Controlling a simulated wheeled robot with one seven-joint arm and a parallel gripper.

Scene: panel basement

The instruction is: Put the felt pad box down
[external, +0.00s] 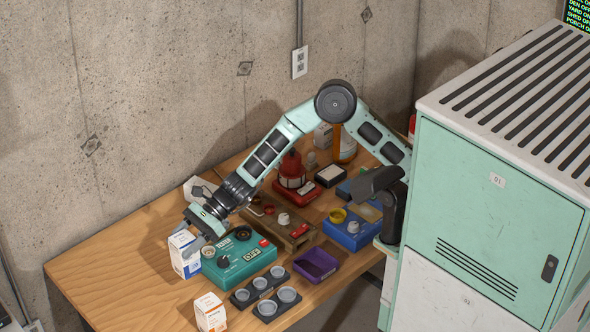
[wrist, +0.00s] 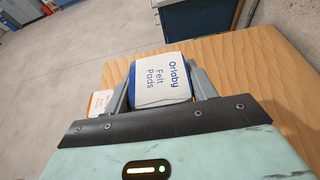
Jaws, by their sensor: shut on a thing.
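The felt pad box (wrist: 160,80), white with a blue edge and printed "Orlaby Felt Pads", is between the two fingers of my gripper (wrist: 160,92) in the wrist view. In the external view the box (external: 184,257) is upright at the left part of the wooden table (external: 120,255). My gripper (external: 195,226) comes down on its top from the upper right and is shut on it. I cannot tell whether the bottom of the box touches the table.
A teal control box (external: 238,257) stands close on the right. A white and orange box (external: 210,313) is near the front edge. A grey cup tray (external: 266,292) and purple tray (external: 317,265) lie further right. The table's left end is clear.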

